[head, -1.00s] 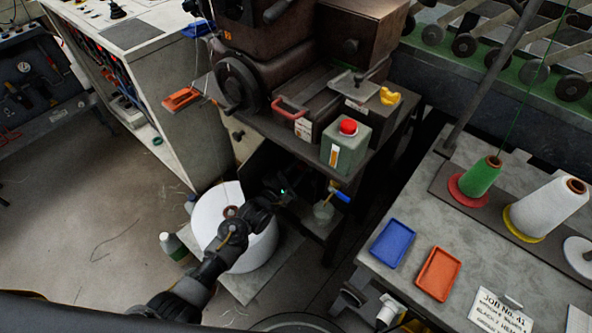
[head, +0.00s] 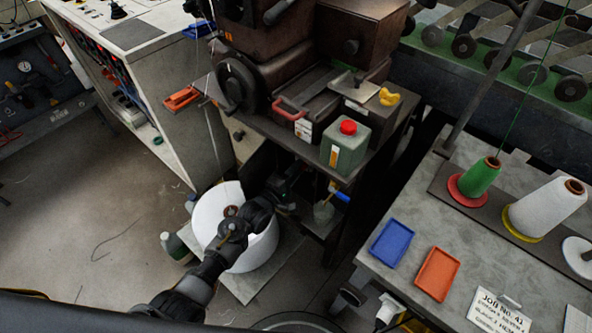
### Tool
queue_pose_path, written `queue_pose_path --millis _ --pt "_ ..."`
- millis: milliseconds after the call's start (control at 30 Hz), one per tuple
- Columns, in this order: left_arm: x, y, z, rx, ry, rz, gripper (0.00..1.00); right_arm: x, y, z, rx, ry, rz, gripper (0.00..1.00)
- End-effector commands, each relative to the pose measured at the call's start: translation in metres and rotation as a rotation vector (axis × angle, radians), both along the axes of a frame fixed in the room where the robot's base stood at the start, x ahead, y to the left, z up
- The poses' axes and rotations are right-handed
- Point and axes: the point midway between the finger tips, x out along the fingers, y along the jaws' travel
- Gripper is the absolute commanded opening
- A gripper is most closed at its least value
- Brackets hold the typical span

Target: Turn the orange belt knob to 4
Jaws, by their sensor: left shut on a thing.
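My left arm comes up from the bottom. Its gripper (head: 290,181) is small and dark, just under the shelf of the brown machine (head: 350,40). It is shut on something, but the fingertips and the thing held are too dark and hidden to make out. I cannot pick out an orange belt knob or its number scale in this view. My right gripper is not in view.
A white drum (head: 258,252) stands beside and behind my left forearm. A blue-handled valve (head: 339,193) is right of the gripper. A green can with a red cap (head: 345,146) stands on the shelf above. A grey table (head: 390,268) with blue and orange trays is at right.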

Motion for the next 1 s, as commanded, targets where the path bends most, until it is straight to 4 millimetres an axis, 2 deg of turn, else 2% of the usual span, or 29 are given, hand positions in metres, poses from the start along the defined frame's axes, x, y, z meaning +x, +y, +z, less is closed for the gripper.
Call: queue_pose_path --millis 400,433,567,867,1000 --pt "0.0 0.0 -0.001 0.006 -0.002 0.0 0.05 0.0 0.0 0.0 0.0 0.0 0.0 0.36" --pt "0.0 0.0 -0.001 0.006 -0.002 0.0 0.32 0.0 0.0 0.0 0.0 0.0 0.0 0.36" --pt "0.0 0.0 -0.001 0.006 -0.002 0.0 0.49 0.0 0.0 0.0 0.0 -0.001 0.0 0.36" --pt "-0.001 0.001 0.0 0.004 -0.003 0.0 0.5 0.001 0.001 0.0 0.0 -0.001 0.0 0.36" --pt "-0.012 0.008 -0.001 0.005 -0.002 0.0 0.5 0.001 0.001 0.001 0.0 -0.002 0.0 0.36"
